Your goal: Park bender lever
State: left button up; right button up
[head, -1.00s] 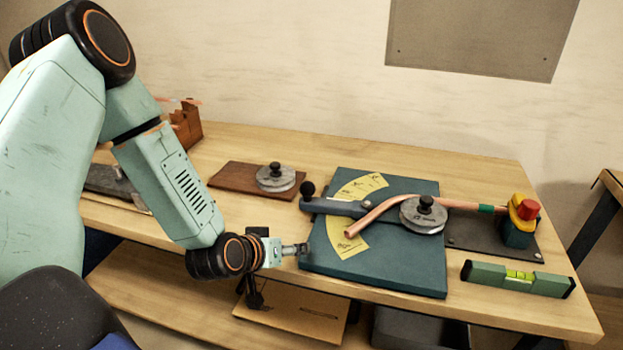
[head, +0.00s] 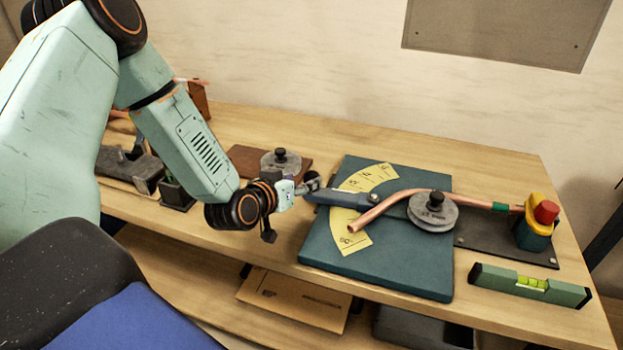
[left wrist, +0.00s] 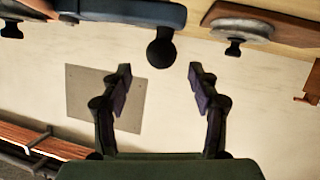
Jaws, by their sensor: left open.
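The bender lever (head: 338,199) is a blue-grey bar over the teal bender plate (head: 370,261), reaching left from the grey round former (head: 433,213). A bent copper pipe (head: 385,204) curves around the former. My left gripper (head: 311,186) is at the lever's left end, its fingers partly hidden there in the head view. In the left wrist view the gripper (left wrist: 160,85) is open, and the lever's black ball knob (left wrist: 161,53) lies just beyond and between the fingertips, apart from them. The lever (left wrist: 130,14) also shows there. My right gripper is out of view.
A spare former (head: 281,161) sits on a brown board behind the gripper. A red-topped yellow clamp (head: 537,222) stands at the pipe's right end. A green level (head: 530,285) lies near the front right edge. A grey vise (head: 130,168) is at left.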

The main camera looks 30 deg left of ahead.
aim_at(308, 178)
pick_arm(q)
jog(key=x, duration=0.6)
jog(key=shift+w+a+f+b, duration=0.1)
jog(key=shift+a+f+b, duration=0.15)
jog(key=shift+f+b, duration=0.15)
jog(key=shift+s+d+r, duration=0.3)
jog(key=shift+s+r, duration=0.2)
jog(key=shift+w+a+f, duration=0.25)
jog(key=shift+w+f, duration=0.25)
jog(key=shift+w, duration=0.1)
jog(key=c, duration=0.5)
jog(key=shift+s+d+r, duration=0.2)
jog(key=shift+s+r, duration=0.1)
jog(key=shift+s, duration=0.05)
jog(key=c, duration=0.4)
jog(key=shift+w+a, duration=0.1)
grip_shut()
jog(key=shift+r, duration=0.1)
